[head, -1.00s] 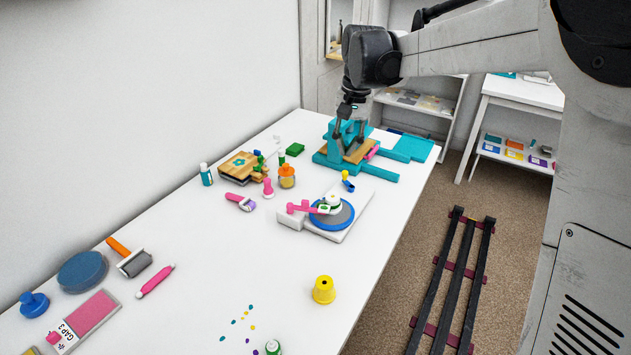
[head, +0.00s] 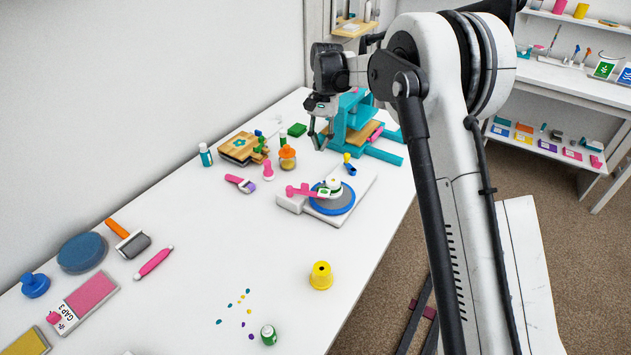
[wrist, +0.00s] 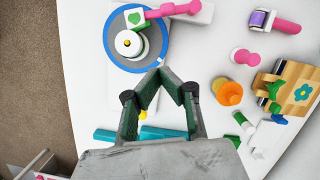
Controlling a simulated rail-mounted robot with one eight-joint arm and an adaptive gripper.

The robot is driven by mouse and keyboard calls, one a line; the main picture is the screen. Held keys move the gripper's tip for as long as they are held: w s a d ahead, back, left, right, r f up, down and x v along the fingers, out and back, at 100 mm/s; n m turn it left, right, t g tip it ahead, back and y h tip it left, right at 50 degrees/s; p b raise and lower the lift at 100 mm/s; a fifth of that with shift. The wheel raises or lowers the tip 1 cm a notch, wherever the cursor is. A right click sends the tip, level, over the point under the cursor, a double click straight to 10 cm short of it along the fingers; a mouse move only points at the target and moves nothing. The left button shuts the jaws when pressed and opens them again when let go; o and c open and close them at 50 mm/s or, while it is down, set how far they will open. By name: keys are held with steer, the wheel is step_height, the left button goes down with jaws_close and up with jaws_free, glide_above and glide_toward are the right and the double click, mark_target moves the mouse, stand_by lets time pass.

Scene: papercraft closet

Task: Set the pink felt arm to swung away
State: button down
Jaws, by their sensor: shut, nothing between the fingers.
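The pink felt arm (head: 300,190) is mounted at the left end of a white base (head: 292,202). It reaches right, over the blue-rimmed grey disc (head: 341,202). In the wrist view, the arm (wrist: 180,9) crosses the top edge, and its end with a green mark lies over the disc (wrist: 112,45). A white and green round piece (head: 334,184) stands on the disc; its white top also shows in the wrist view (wrist: 129,43). My gripper (head: 319,146) is above the table behind the disc, apart from the arm. In the wrist view its fingertips (wrist: 160,72) meet, empty.
A teal press (head: 352,112) stands just behind my gripper. A yellow cup (head: 321,275) is in front. The table between cup and roller is clear.

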mark_target(308, 192)
steer(key=shift+f, duration=0.15)
steer(key=x, duration=1)
steer(key=shift+a+f, duration=0.1)
steer(key=shift+a, duration=0.05)
steer(key=s, duration=0.2)
steer(key=shift+s+a+r+p, duration=0.25)
steer(key=shift+s+p, duration=0.05)
steer(key=shift+s+a, duration=0.2)
steer(key=shift+s, duration=0.4)
